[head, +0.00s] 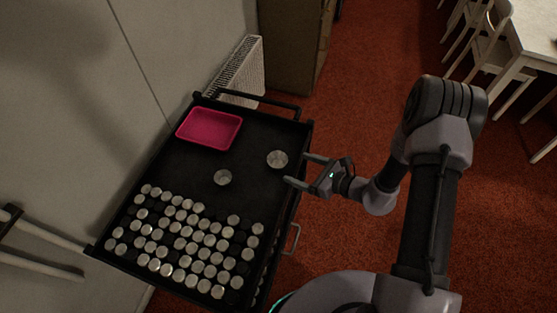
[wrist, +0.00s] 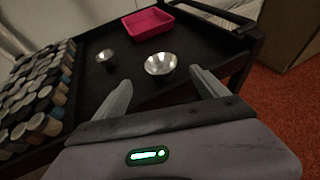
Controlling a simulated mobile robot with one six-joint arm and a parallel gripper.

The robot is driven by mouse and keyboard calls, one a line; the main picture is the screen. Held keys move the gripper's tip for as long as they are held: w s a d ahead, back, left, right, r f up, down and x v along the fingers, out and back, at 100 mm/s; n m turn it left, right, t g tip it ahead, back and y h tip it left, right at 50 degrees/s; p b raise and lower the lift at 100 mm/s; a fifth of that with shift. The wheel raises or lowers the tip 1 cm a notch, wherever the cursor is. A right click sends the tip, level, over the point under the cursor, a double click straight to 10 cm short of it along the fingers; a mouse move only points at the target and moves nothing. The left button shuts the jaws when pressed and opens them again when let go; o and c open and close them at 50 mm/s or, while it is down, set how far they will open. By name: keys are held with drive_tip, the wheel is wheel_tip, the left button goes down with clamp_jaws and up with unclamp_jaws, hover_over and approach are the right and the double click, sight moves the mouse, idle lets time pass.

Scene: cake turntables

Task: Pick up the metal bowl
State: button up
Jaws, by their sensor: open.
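My gripper (head: 296,169) is open and empty at the cart's right edge, beside the larger bowl. In the wrist view, the larger bowl lies beyond and between the two fingertips (wrist: 160,82). It does not appear to be touched.
A pink tray (head: 182,130) sits at the back left of the black cart (head: 255,140). Many small round-topped containers (head: 185,235) fill the cart's near part. A black handle bar (head: 270,102) runs along the far end. A radiator (head: 240,72) stands behind; red carpet lies right.

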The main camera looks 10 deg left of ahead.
sight(271, 158)
drive_tip(key=b+x, duration=0.2)
drive_tip(key=x, duration=0.8)
drive_tip(key=shift+w+f+b, duration=0.1)
drive_tip(key=shift+b, duration=0.3)
drive_tip(key=c, duration=1.4)
